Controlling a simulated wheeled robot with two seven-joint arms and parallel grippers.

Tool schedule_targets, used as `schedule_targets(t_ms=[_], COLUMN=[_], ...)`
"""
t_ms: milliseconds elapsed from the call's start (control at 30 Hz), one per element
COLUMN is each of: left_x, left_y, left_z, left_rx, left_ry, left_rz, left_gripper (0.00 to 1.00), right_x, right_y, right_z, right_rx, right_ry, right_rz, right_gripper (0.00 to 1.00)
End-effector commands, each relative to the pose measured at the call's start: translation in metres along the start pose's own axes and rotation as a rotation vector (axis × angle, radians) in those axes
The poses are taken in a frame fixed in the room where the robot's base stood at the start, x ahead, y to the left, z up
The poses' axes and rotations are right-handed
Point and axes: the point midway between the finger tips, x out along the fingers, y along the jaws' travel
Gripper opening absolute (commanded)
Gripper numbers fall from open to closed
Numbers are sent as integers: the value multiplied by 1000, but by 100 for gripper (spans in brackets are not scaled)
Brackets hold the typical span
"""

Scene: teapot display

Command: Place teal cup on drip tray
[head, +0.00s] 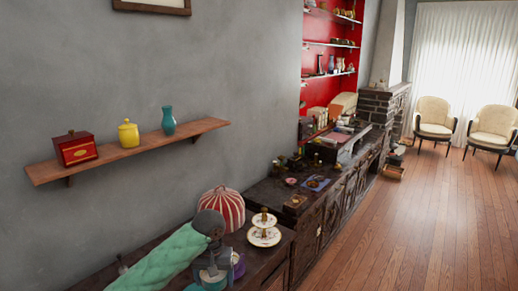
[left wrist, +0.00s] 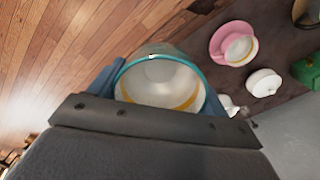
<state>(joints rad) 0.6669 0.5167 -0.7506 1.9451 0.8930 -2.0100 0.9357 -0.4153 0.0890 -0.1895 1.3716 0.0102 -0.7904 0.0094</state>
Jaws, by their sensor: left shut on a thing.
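My left gripper (head: 212,276) is low in the head view, over the near end of the dark cabinet. It is shut on the teal cup (left wrist: 162,52), which fills the middle of the left wrist view. The cup has a teal rim, a white inside and a yellow band near the bottom. Its mouth faces the wrist camera, and the grey gripper body hides its lower part. I cannot pick out the drip tray in either view. My right gripper is not in view.
A two-tier plate stand (head: 264,237) and a red-and-white striped dome (head: 222,207) stand near the gripper. The left wrist view shows a pink cup and saucer (left wrist: 218,43), a white lidded pot (left wrist: 263,82) and a green object (left wrist: 308,70). A wall shelf (head: 110,156) hangs above.

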Motion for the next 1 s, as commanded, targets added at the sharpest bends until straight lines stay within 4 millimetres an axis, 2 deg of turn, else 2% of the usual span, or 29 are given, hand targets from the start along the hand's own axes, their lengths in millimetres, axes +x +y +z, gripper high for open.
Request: schedule_targets(t_ms=[33, 100, 200, 400, 600, 1000], left_x=[4, 8, 19, 44, 53, 53], left_y=[-12, -25, -45, -72, -75, -75], left_z=[15, 32, 49, 63, 68, 65], left_rx=[11, 20, 18, -5, -7, -7], left_ry=[-1, -1, -3, -2, 0, 1], left_rz=[-2, -3, -2, 0, 0, 1], left_gripper=[52, 52, 52, 52, 52, 52], right_x=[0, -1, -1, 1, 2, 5], right_y=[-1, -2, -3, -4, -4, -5], right_z=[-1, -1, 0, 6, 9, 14], right_rx=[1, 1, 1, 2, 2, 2], right_ry=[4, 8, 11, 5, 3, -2], right_rz=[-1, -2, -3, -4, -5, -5], right_gripper=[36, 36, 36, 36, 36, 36])
